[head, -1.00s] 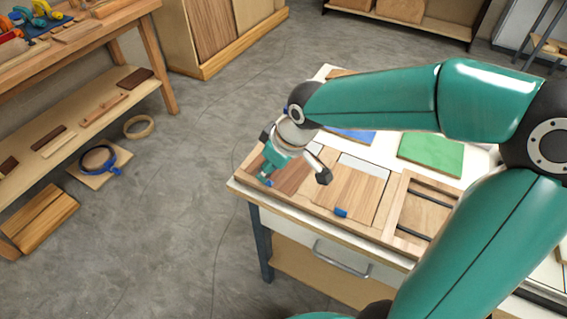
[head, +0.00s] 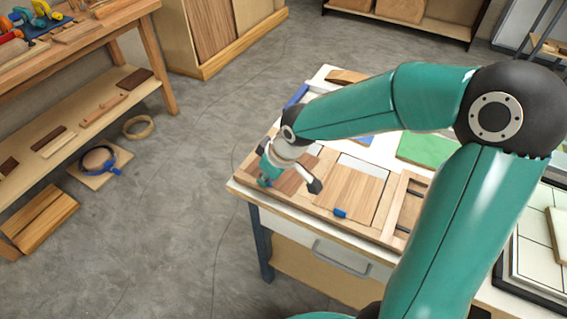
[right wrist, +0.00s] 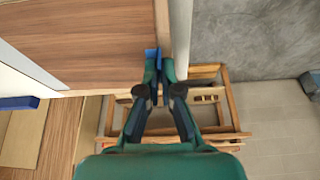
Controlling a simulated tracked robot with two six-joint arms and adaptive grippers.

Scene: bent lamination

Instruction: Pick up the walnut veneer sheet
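The walnut veneer sheet (head: 294,181) lies in the left compartment of the wooden tray on the workbench, and its brown face fills the upper left of the right wrist view (right wrist: 95,45). A blue tab (right wrist: 151,58) stands at its edge. My right gripper (head: 265,181) is low at the sheet's near-left edge. In the right wrist view its fingertips (right wrist: 160,72) are close together around the blue tab, with a narrow gap. Whether they press on the tab is not clear. My left gripper is not in view.
A lighter wood sheet (head: 350,191) with a blue tab (head: 340,213) lies in the compartment to the right. A green sheet (head: 428,148) lies farther back. The tray's rim (head: 248,170) is close to the gripper. Clear floor (head: 190,220) lies left of the bench.

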